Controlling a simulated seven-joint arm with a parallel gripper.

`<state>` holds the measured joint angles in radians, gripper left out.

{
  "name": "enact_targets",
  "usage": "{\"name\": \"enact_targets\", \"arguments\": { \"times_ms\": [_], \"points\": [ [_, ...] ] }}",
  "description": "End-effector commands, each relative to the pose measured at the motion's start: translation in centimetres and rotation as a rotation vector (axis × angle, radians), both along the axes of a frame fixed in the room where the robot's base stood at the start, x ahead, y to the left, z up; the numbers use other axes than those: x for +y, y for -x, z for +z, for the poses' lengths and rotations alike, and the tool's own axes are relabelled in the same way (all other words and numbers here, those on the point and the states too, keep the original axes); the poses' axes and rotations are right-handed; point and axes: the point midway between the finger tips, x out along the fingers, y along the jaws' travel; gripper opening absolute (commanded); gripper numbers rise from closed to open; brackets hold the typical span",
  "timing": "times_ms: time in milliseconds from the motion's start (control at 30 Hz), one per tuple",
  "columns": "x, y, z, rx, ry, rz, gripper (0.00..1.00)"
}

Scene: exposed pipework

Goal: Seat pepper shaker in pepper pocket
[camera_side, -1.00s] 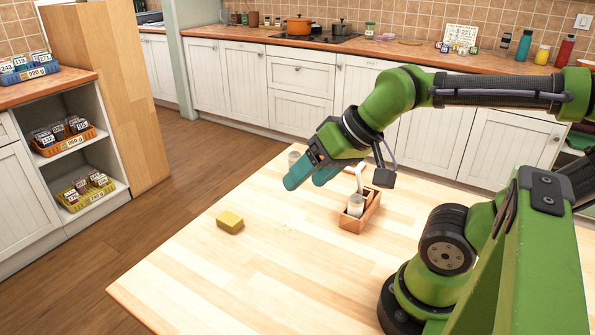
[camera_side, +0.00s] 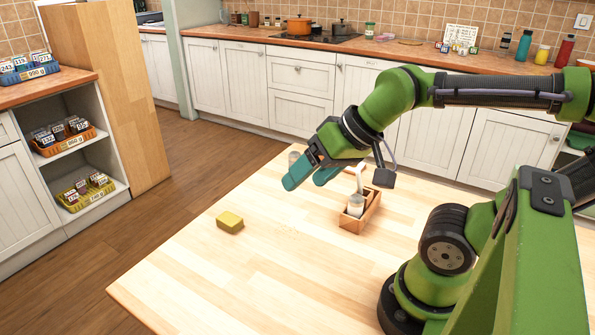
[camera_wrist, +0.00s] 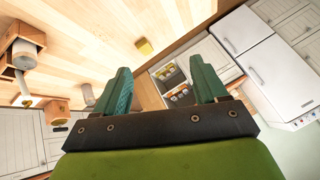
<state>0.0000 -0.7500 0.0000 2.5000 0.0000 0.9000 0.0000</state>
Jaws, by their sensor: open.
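A wooden caddy (camera_side: 372,214) stands on the table, right of my gripper in the side view; it also shows at the left of the wrist view (camera_wrist: 20,32). A pale shaker-like container (camera_side: 355,206) is upright in its front compartment, and a white handle-like piece (camera_side: 359,178) rises behind it. A small greyish container (camera_side: 293,157) stands on the table beyond my gripper, partly hidden by it. I cannot tell which container is the pepper shaker. My gripper (camera_side: 308,178) is open, with nothing between its fingers (camera_wrist: 160,66), above the table and apart from the caddy.
A yellow sponge-like block (camera_side: 229,222) lies on the table (camera_side: 230,285) at left. Shelves with baskets (camera_side: 63,135) stand at far left. A counter with pots (camera_side: 299,25) and bottles runs along the back.

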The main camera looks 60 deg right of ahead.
Motion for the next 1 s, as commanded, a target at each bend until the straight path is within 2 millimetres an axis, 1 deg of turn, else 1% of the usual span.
{"name": "enact_targets", "arguments": {
  "times_ms": [233, 333, 367, 467, 567, 600, 667, 700, 767, 800, 867, 900, 1000],
  "points": [
    [-0.1, 0.0, 0.0, 0.0, 0.0, -0.004, 0.71],
    [-0.7, -0.4, -0.9, 0.041, -0.002, -0.03, 0.71],
    [-1.1, -0.7, -1.2, 0.057, -0.004, -0.044, 0.71],
    [-3.1, -2.7, -1.5, 0.113, -0.006, -0.106, 0.71],
    [-6.4, -5.7, -1.8, 0.169, 0.007, -0.178, 0.71],
    [-7.9, -7.0, -1.9, 0.189, 0.014, -0.206, 0.71],
    [-10.5, -8.8, -2.2, 0.217, 0.03, -0.246, 0.71],
    [-12.3, -10.0, -2.4, 0.235, 0.041, -0.273, 0.71],
    [-15.2, -11.7, -3.0, 0.262, 0.062, -0.31, 0.71],
    [-17.2, -12.7, -3.4, 0.278, 0.08, -0.331, 0.71],
    [-20.1, -14.0, -4.1, 0.299, 0.106, -0.362, 0.71],
    [-21.8, -14.8, -4.5, 0.31, 0.124, -0.377, 0.71],
    [-25.7, -16.3, -5.2, 0.331, 0.171, -0.404, 0.71]
  ]
}}
